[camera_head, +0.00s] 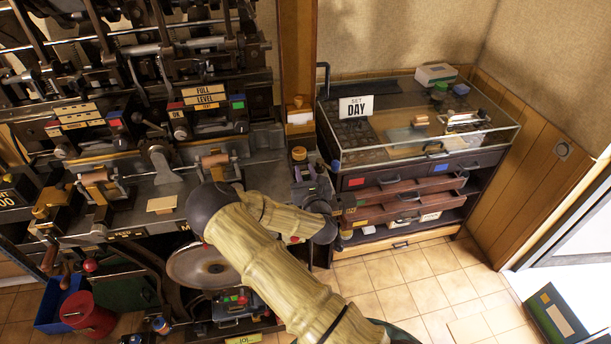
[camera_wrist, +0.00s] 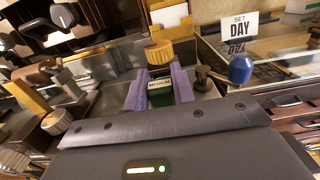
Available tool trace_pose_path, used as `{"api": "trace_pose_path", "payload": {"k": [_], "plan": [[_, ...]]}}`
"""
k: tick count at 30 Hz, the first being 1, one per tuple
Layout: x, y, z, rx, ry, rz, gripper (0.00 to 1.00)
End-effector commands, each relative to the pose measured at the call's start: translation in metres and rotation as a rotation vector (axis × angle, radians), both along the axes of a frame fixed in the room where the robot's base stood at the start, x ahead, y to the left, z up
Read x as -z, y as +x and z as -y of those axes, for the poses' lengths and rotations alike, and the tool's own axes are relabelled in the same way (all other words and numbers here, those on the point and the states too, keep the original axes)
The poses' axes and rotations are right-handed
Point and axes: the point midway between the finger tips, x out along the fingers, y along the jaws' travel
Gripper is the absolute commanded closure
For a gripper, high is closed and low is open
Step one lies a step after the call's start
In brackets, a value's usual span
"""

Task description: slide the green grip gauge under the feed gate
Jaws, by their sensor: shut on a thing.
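My gripper (camera_wrist: 159,86) shows two purple fingers in the wrist view, shut on the green grip gauge (camera_wrist: 160,99). The gauge is a small dark green block with a pale lettered label on its upper part. In the head view my gripper (camera_head: 312,172) is at the right end of the machine bench, and the gauge is too small to make out there. A ribbed amber knob (camera_wrist: 158,52) stands just beyond the fingertips; it also shows in the head view (camera_head: 299,153). I cannot tell for certain which part is the feed gate.
A glass-topped case (camera_head: 415,160) with a "SET DAY" sign (camera_head: 356,107) stands to the right. A blue ball knob (camera_wrist: 240,69) is close to the right of my fingers. Machine rods and levers (camera_head: 160,60) crowd the left. Tiled floor (camera_head: 410,285) is clear before the case.

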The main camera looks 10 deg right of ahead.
Motion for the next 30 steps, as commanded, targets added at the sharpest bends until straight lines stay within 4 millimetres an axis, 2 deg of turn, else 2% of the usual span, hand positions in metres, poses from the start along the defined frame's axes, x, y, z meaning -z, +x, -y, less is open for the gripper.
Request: {"api": "trace_pose_path", "payload": {"k": [18,30], "plan": [[0.001,0.025,0.000,-0.001,0.001,0.001,0.98],[0.000,0.031,0.000,-0.001,0.000,0.000,0.98]]}}
